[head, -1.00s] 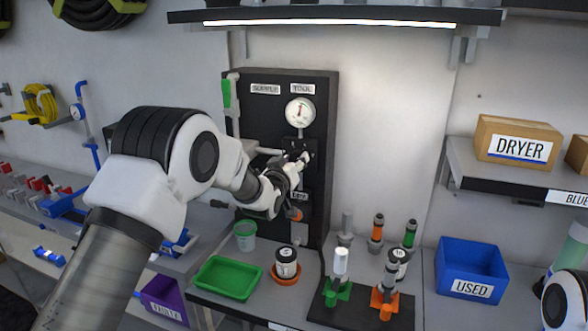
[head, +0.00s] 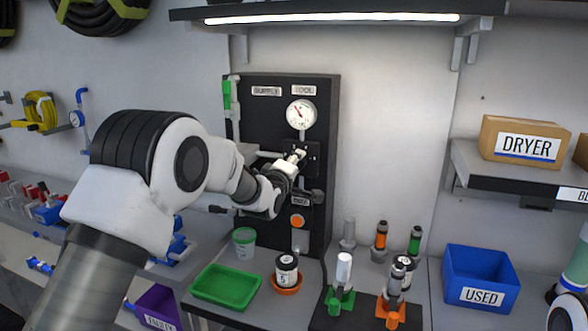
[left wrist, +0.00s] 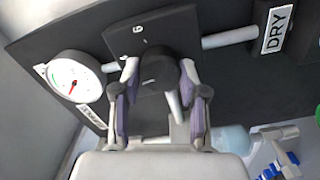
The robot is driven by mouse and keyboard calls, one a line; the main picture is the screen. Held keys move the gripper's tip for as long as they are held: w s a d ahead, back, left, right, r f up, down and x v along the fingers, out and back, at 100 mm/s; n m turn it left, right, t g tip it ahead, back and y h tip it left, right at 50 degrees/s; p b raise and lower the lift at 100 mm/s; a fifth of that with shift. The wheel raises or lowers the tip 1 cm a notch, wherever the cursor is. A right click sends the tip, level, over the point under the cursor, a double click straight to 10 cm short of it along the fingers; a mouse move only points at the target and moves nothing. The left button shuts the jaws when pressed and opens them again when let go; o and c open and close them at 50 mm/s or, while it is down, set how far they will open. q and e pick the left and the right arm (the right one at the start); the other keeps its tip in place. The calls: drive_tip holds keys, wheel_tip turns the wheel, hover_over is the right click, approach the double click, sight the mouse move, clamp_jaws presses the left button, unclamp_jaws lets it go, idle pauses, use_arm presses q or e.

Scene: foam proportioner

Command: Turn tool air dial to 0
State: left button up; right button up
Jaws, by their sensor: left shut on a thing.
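The black panel (head: 265,130) stands against the wall, with a SUPPLY label (head: 266,91) and a TOOL label (head: 304,90) near its top. A round white gauge (head: 301,114) sits under the TOOL label; its needle leans to the upper left. It also shows in the left wrist view (left wrist: 75,78). My left gripper (head: 300,157) is at the panel below the gauge. In the left wrist view my left gripper (left wrist: 160,90) is shut on a dark knob (left wrist: 155,72), one finger on either side. The knob's setting is not readable. My right gripper is out of view.
A lower DRY label (head: 301,200) and an orange button (head: 297,221) are on the panel. A green tray (head: 226,286), a jar in an orange dish (head: 286,290) and tool stands (head: 341,300) are on the bench below. A blue USED bin (head: 482,278) is at right.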

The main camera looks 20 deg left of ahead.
use_arm(q)
drive_tip(key=shift+r+n+b, duration=0.2)
drive_tip(key=shift+n+b, duration=0.8)
drive_tip(key=shift+n, duration=5.6)
drive_tip(key=shift+d+r, duration=0.1)
drive_tip(key=o, duration=1.1)
drive_tip(key=shift+w, duration=0.15)
drive_tip(key=shift+o, duration=0.2)
drive_tip(key=shift+d, duration=0.15)
drive_tip(key=shift+f, duration=0.2)
